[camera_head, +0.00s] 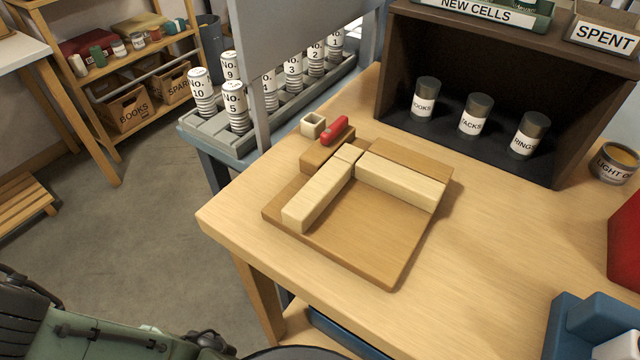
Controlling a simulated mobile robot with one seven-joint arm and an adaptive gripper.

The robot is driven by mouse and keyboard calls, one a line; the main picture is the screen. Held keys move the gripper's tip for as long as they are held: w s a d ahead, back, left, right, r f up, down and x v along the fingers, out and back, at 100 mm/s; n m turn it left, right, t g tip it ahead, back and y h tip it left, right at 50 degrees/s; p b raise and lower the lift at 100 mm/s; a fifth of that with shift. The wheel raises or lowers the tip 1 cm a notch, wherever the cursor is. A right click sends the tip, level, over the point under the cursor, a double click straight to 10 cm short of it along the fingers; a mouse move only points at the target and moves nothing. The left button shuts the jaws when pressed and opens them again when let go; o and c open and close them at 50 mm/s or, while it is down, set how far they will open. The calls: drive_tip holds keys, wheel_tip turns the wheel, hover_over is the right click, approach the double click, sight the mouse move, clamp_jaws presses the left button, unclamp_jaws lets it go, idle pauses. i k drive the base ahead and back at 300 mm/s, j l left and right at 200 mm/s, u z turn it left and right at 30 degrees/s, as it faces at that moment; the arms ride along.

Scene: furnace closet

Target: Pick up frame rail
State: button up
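Two pale wooden bars, which look like frame rails, lie on a brown wooden board (375,245) on the workbench. One rail (318,197) runs along the board's left side, from near the back corner toward the front. The other rail (400,182) runs along the back side to the right. I cannot tell which rail the task means. My gripper is not in view; green and black parts at the bottom left seem to be mine.
A red-topped object (335,130) and a small pale square cup (313,124) are behind the board. A dark open cabinet (545,85) holds labelled cans.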

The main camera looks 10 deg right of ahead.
sight(303, 209)
drive_tip(key=k+j+z, duration=0.1)
drive_tip(key=k+z, duration=0.75)
drive_tip(key=i, duration=0.1)
